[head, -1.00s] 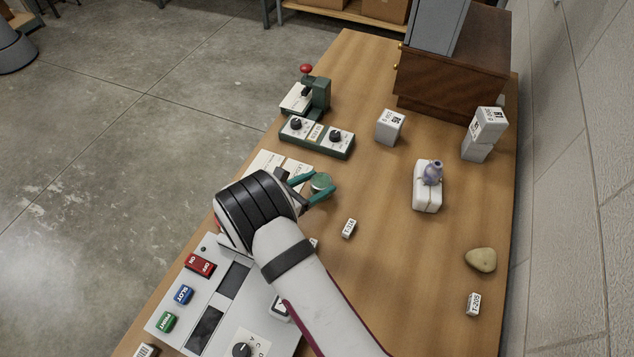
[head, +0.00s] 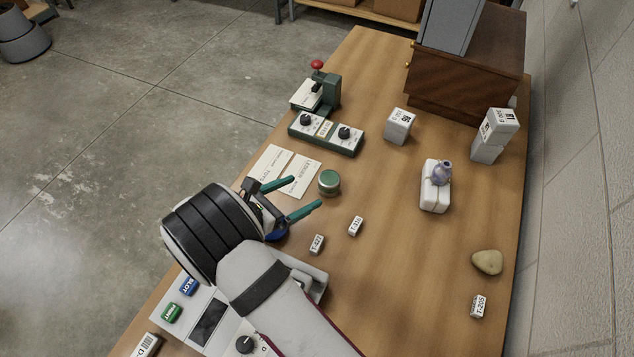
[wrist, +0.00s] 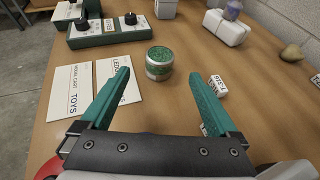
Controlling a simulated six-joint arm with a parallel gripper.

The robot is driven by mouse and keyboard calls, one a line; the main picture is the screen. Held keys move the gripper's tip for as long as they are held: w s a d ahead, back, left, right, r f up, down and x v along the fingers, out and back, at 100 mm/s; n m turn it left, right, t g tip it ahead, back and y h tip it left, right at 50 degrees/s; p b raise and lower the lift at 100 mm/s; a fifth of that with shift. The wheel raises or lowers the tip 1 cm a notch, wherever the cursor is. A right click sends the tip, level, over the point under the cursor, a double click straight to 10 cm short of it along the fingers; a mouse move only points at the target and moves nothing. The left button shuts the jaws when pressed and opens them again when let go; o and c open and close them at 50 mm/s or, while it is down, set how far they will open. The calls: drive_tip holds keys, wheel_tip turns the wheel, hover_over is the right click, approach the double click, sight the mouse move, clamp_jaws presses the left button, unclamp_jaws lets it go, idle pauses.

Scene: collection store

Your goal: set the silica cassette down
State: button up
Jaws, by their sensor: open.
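The silica cassette appears to be the small round tin with a green top (head: 329,182). It stands upright on the wooden table, beside the white cards. In the wrist view the tin (wrist: 159,62) stands ahead of my gripper (wrist: 158,82), beyond the fingertips and apart from them. My gripper (head: 307,193) is open, with its teal fingers spread and nothing between them. It is to the lower left of the tin in the head view.
White cards (head: 299,176) lie left of the tin. Small tags T-421 (head: 317,244) and another (head: 355,226) lie near my gripper. A green dial box (head: 326,134), a white block (head: 398,126) and a pad with a purple figurine (head: 434,196) stand farther off.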

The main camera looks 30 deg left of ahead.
drive_tip(key=v, duration=0.3)
drive_tip(key=w+d+r+m+g+h, duration=0.1)
drive_tip(key=d+r+m+g, duration=0.2)
drive_tip(key=d+m, duration=0.3)
drive_tip(key=d+r+m+g+h, duration=0.2)
drive_tip(key=d+r+m, duration=0.1)
drive_tip(key=d, duration=0.4)
drive_tip(key=w+d+r+m+g+h, duration=0.1)
drive_tip(key=d+r+m+g, duration=0.3)
drive_tip(key=d, duration=0.3)
drive_tip(key=s+d+r+m+g+y, duration=0.4)
drive_tip(key=s+d+m+g, duration=0.1)
drive_tip(key=s+d+m, duration=0.8)
drive_tip(key=s+a+m+t+y, duration=0.1)
drive_tip(key=s+a+m+y, duration=0.2)
drive_tip(key=s+m+y, duration=0.3)
drive_tip(key=m, duration=0.5)
drive_tip(key=shift+s+r+m, duration=0.2)
drive_tip(key=shift+r+m, duration=0.1)
drive_tip(key=shift+r, duration=0.1)
drive_tip(key=shift+a, duration=0.1)
